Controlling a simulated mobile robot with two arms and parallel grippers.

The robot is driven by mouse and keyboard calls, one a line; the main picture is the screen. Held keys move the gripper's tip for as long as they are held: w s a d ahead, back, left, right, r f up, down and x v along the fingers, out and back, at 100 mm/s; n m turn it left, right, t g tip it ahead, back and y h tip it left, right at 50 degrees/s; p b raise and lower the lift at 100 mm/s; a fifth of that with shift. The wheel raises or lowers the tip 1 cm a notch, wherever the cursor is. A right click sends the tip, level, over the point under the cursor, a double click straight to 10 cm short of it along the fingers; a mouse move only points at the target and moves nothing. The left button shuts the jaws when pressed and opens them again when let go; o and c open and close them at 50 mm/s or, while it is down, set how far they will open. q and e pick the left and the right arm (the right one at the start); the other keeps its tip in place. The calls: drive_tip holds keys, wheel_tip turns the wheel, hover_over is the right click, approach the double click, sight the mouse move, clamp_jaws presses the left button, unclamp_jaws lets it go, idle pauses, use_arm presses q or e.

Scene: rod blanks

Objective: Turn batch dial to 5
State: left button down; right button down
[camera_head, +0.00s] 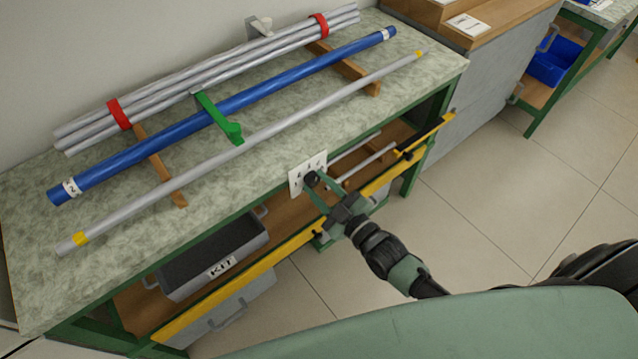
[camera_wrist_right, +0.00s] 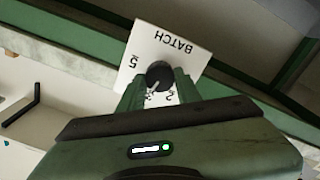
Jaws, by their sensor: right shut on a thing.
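The white batch dial plate (camera_head: 297,178) is on the front edge of the workbench. It also shows upside down in the right wrist view (camera_wrist_right: 178,62), with BATCH printed on it. A 5 is at its left, and smaller marks are partly hidden near my fingers. The round black dial knob (camera_wrist_right: 159,73) has a pale pointer line towards the lower left of the picture, not at the 5. My right gripper (camera_head: 315,187) is shut on the knob, a finger on each side, as the right wrist view shows (camera_wrist_right: 159,82). My left gripper is not in view.
Silver rods with red bands (camera_head: 225,70), a blue tube (camera_head: 280,90) and a thin silver rod (camera_head: 330,101) lie on the bench top (camera_head: 120,238). A grey KIT box (camera_head: 205,283) sits on the shelf below. A yellow rail (camera_head: 245,283) runs along the front. Floor at right is clear.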

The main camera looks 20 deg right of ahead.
drive_tip(key=m+p, duration=0.1)
drive_tip(key=m, duration=0.3)
drive_tip(key=shift+m, duration=0.3)
drive_tip(key=m, duration=0.3)
drive_tip(key=shift+f+m, duration=0.1)
drive_tip(key=shift+m, duration=0.3)
drive_tip(key=m, duration=0.3)
drive_tip(key=shift+m, duration=2)
drive_tip(key=shift+f, duration=0.1)
drive_tip(key=c, duration=1)
unclamp_jaws()
drive_tip(key=shift+s+d, duration=0.1)
